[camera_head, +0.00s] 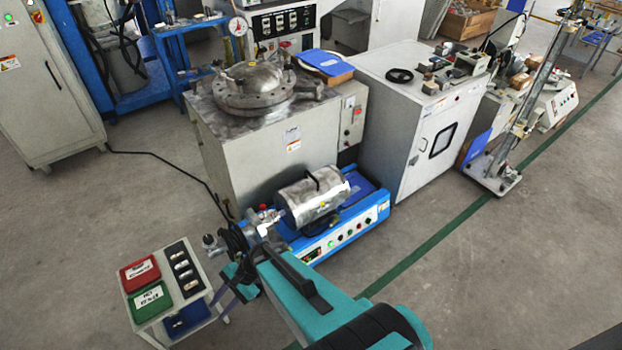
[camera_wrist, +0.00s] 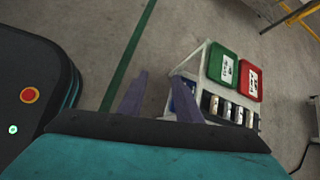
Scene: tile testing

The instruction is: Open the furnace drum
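The furnace drum (camera_head: 312,197) is a silver, horizontal cylinder with a dark handle on top. It looks closed and rests on a blue base unit (camera_head: 345,228) with buttons along its front. My gripper (camera_head: 226,290) is to the lower left of the drum in the head view, apart from it, partly hidden by my teal arm. In the wrist view my gripper (camera_wrist: 160,92) shows two purple fingers spread apart with nothing between them. The drum is not in the wrist view.
A small white stand (camera_head: 168,298) with red and green bins and several small samples is close by my gripper; it also shows in the wrist view (camera_wrist: 208,62). A grey cabinet with a round lidded vessel (camera_head: 252,88) stands behind the drum.

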